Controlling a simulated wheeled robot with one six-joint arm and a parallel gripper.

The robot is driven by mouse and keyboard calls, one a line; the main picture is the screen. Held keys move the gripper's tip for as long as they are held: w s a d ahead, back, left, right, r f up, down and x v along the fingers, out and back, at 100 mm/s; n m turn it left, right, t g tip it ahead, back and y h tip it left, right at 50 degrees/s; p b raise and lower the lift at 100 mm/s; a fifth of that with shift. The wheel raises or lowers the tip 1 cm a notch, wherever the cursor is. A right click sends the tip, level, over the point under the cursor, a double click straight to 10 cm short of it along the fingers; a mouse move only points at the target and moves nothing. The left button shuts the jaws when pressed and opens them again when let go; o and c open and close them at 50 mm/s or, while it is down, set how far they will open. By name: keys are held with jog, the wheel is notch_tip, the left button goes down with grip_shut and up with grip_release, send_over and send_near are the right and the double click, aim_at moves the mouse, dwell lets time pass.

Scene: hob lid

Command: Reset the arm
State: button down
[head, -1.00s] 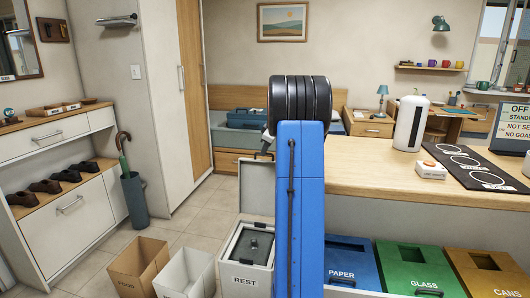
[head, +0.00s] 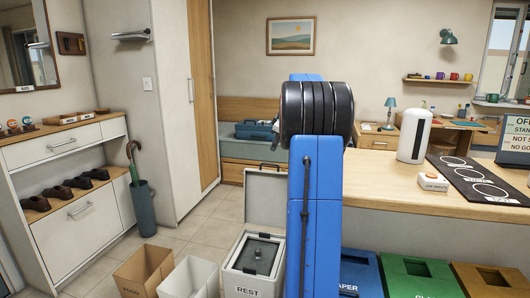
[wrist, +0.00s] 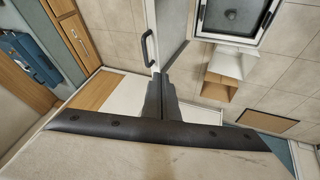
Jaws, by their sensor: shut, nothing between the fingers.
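My blue arm (head: 313,220) stands upright in the middle of the head view, with a black ribbed joint at its top. It hides part of the counter and the back of the room. My gripper shows in the wrist view (wrist: 158,84), its two dark fingers together with nothing between them. Past the fingertips lie the floor tiles and the black handle (wrist: 150,48) of the pale lid; I cannot tell the distance. In the head view the fingers are hidden behind the arm.
The wooden counter (head: 395,190) lies right of my arm, carrying a white dispenser (head: 412,136) and a black mat (head: 465,175). The REST bin (head: 252,265) has its lid raised. Brown (head: 140,268) and white (head: 190,278) bins stand left of it.

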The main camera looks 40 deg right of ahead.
jog(key=shift+r, duration=0.15)
jog(key=s+a+m, duration=0.1)
jog(key=s+a, duration=0.3)
jog(key=a, duration=0.7)
jog(key=s+a+y, duration=0.1)
jog(key=s+a, duration=0.2)
jog(key=a, duration=0.9)
jog(key=s+a+m, duration=0.1)
jog(key=s+a, duration=0.3)
jog(key=a, duration=0.7)
jog(key=s+a+f+m, duration=0.1)
jog(key=s+a+f, duration=0.4)
jog(key=s, duration=0.3)
jog(key=s+a+f, duration=0.5)
jog(key=s+a, duration=0.1)
jog(key=s, duration=0.2)
jog(key=s+a+f+m+g, duration=0.1)
jog(key=s+a+f, duration=0.4)
jog(key=s, duration=0.3)
jog(key=shift+s+a+m, duration=0.15)
jog(key=shift+a+m, duration=0.15)
jog(key=shift+a, duration=0.5)
jog(key=shift+d, duration=0.1)
